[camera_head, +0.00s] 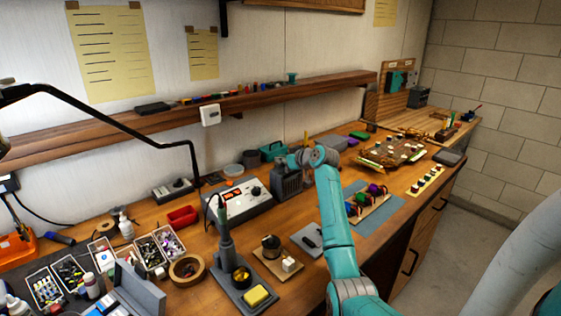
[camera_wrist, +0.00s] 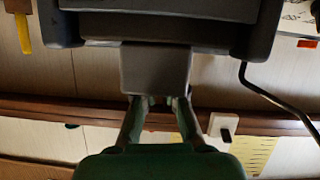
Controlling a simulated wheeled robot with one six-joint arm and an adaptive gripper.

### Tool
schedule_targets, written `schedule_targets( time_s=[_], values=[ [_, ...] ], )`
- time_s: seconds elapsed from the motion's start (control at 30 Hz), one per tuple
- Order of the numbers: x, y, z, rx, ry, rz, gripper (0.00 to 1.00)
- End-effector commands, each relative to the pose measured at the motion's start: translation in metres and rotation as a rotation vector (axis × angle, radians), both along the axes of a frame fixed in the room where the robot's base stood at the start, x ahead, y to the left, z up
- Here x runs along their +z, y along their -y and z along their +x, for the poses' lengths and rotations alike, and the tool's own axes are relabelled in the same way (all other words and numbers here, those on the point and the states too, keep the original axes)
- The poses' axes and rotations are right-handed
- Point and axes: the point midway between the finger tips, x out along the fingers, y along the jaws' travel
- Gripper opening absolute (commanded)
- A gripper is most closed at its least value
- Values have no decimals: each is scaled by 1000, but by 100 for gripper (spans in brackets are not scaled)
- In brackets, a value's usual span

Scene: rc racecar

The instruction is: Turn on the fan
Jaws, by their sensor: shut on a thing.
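The fan (camera_head: 287,187) looks like a dark grey box with a slatted front, standing on the bench behind the grey-white soldering station's right end. My teal arm reaches across the bench, and my gripper (camera_head: 292,162) is at the fan's upper edge, partly hidden by my wrist. In the wrist view, which is upside down, my gripper (camera_wrist: 160,100) has its two fingers drawn close together. Their tips meet a grey block (camera_wrist: 155,68) that appears to belong to the fan. The fan's switch cannot be made out.
A black lamp arm (camera_head: 120,122) hangs over the left side. A circuit board (camera_head: 392,153) and a blue-grey mat (camera_head: 383,211) lie to the right. A wall shelf (camera_head: 300,90) runs behind.

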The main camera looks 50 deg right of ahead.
Motion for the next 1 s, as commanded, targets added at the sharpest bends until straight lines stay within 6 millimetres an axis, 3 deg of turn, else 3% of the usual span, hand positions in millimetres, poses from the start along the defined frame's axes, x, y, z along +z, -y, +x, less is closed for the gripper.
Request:
schedule_targets(
  time_s=[0.5, 1.0],
  values=[
    [-2, 14, -4, -1, 93, 397, 0],
    [-4, 18, -5, -2, 125, 525, 0]
  ],
)
